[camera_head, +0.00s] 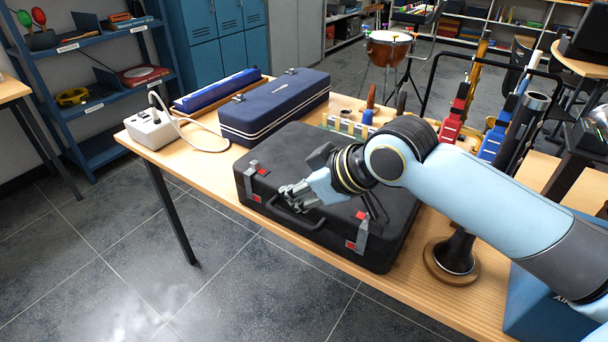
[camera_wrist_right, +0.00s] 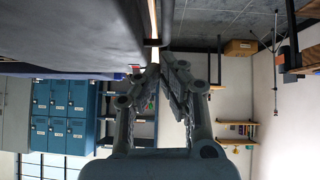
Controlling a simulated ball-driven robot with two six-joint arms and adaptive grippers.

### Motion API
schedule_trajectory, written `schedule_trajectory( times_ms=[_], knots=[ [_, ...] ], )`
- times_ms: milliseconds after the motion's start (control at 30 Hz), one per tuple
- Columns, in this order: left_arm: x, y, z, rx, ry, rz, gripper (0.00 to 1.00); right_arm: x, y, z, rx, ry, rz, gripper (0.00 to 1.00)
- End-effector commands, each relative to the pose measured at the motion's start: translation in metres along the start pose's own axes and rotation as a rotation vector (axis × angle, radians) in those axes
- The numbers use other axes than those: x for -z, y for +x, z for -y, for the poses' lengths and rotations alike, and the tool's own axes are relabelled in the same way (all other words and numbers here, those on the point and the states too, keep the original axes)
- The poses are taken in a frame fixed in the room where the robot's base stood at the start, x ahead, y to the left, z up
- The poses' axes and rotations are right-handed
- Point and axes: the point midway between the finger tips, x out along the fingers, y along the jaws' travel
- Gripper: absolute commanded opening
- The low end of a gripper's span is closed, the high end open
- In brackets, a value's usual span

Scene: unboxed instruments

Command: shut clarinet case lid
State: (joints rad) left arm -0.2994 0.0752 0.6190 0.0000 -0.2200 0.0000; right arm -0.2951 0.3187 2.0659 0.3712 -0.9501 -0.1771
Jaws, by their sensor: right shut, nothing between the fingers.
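The black case (camera_head: 285,152) lies on the wooden table in the head view, with a carry handle (camera_head: 296,219) and two metal latches with red parts on its front. Its lid looks down and level; I cannot tell whether a thin gap is left or whether the latches are fastened. I take it as the clarinet case. My right gripper (camera_head: 291,196) is shut and empty at the case's front edge, near the handle. In the right wrist view its fingertips (camera_wrist_right: 158,68) are close to the dark case side (camera_wrist_right: 80,35); contact is unclear. My left gripper is out of view.
A blue case (camera_head: 275,104) with white trim stands behind the black case. A white power box (camera_head: 151,129) with a cable sits at the table's left end. A dark stand with a round wooden base (camera_head: 436,274) is to the right. Floor is clear in front.

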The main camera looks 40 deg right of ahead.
Motion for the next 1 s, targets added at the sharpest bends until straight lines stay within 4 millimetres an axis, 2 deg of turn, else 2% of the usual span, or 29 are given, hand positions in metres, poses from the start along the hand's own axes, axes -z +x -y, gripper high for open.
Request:
schedule_trajectory(
  times_ms=[100,333,867,1000],
  knots=[
    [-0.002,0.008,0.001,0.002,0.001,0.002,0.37,-0.012,0.012,0.006,-0.01,-0.008,0.002,0.0],
    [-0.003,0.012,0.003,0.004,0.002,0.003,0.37,-0.023,0.023,0.011,-0.01,-0.01,0.001,0.0],
    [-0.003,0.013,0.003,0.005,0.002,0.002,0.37,-0.028,0.025,0.012,-0.009,-0.01,0.008,0.0],
    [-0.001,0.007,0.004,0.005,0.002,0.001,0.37,-0.025,0.022,0.011,-0.01,-0.01,0.009,0.0]
  ],
)
